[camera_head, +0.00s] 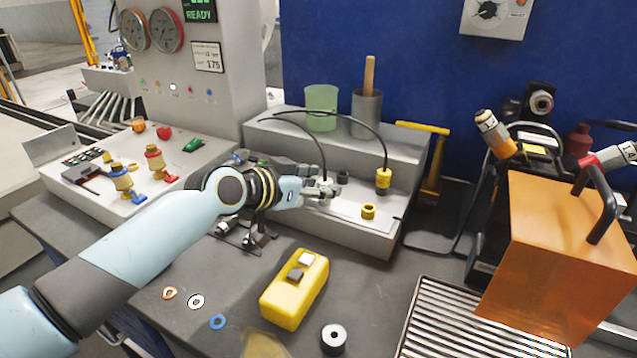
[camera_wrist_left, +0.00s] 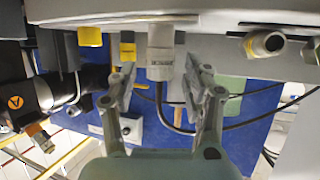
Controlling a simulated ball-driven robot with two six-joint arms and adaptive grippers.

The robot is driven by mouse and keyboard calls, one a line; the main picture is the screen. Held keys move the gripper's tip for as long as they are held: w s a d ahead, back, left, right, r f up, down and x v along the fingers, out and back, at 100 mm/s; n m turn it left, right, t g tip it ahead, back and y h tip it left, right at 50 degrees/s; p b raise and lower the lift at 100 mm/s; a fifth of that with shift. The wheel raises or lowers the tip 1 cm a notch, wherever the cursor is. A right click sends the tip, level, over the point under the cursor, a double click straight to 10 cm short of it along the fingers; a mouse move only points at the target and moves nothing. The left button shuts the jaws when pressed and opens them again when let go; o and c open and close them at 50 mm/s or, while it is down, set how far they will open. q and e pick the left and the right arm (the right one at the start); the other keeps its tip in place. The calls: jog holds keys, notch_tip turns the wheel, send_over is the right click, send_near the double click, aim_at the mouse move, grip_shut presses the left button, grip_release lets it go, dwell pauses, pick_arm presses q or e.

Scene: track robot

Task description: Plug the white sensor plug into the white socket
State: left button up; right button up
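The white sensor plug (camera_head: 325,187) stands upright on the grey ledge, with a black cable leaving its top. In the left wrist view, which looks upside down, the plug (camera_wrist_left: 160,66) shows between my fingers. My left gripper (camera_head: 314,193) reaches in from the left at the plug. In the left wrist view its fingers (camera_wrist_left: 160,82) stand on either side of the plug, with gaps beside it, so it looks open. I cannot make out the white socket or tell whether the plug is seated in one. My right gripper is not in view.
On the ledge are a yellow plug (camera_head: 383,179), a yellow socket (camera_head: 368,212) and a dark socket (camera_head: 343,177). A green cup (camera_head: 321,108) and grey cup (camera_head: 366,122) stand behind. A yellow box (camera_head: 291,301) and rings lie in front; an orange case (camera_head: 545,250) is at right.

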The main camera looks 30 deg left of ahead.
pick_arm(q)
jog(key=v, duration=1.2)
jog(key=shift+s+f, duration=0.1)
dwell(0.4)
